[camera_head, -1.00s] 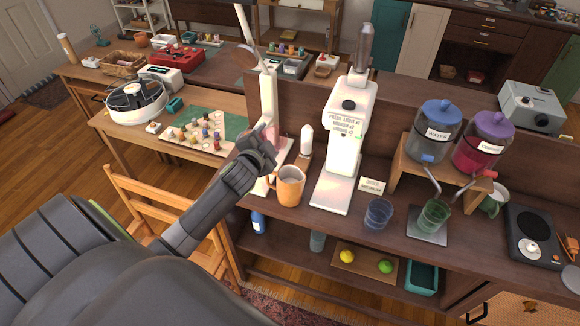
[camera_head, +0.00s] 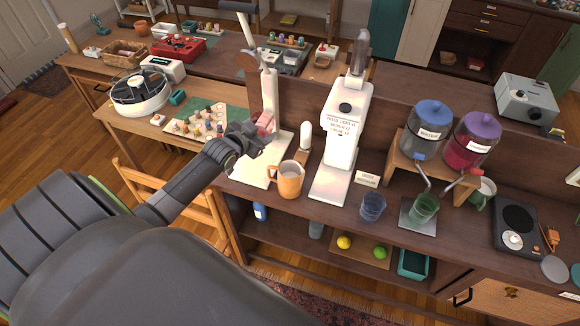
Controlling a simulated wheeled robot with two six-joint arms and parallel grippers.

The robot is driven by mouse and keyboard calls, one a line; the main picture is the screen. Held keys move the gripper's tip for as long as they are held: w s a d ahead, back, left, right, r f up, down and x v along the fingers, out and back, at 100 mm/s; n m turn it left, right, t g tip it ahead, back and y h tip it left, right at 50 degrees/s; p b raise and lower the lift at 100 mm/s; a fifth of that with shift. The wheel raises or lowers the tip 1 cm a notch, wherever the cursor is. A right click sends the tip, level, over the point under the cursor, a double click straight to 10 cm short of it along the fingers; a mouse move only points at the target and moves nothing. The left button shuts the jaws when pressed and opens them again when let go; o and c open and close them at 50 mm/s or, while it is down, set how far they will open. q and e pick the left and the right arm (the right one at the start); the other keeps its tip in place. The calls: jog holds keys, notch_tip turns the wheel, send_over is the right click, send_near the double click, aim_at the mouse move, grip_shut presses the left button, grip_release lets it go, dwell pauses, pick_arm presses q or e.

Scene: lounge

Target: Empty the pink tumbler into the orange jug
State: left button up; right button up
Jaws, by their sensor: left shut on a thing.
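The orange jug (camera_head: 290,181) stands upright on the dark wooden counter, its handle to the left and its open mouth facing up. My left gripper (camera_head: 258,138) is behind and to the left of the jug, above a white base plate. It is shut on the pink tumbler (camera_head: 265,122), which shows just beyond the fingers, apart from the jug. The gripper hides part of the tumbler, and I cannot see what is in it. My right gripper is not in view.
A tall white lever stand (camera_head: 270,98) rises close behind the tumbler. A white dispenser machine (camera_head: 344,130) and a small white bottle (camera_head: 306,137) stand right of the jug. A blue glass (camera_head: 373,206) and a green glass (camera_head: 424,207) are further right.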

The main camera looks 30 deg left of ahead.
aim_at(255, 116)
pick_arm(q)
jog(key=shift+a+r+n+h+b, duration=0.65)
jog(key=shift+a+n+b, duration=0.2)
jog(key=shift+n+b, duration=0.2)
notch_tip(255, 116, up, 2)
jog(key=shift+w+r+h+p, duration=0.1)
jog(key=shift+r+h+p, duration=0.15)
jog(key=shift+p, duration=0.9)
jog(key=shift+r, duration=1.25)
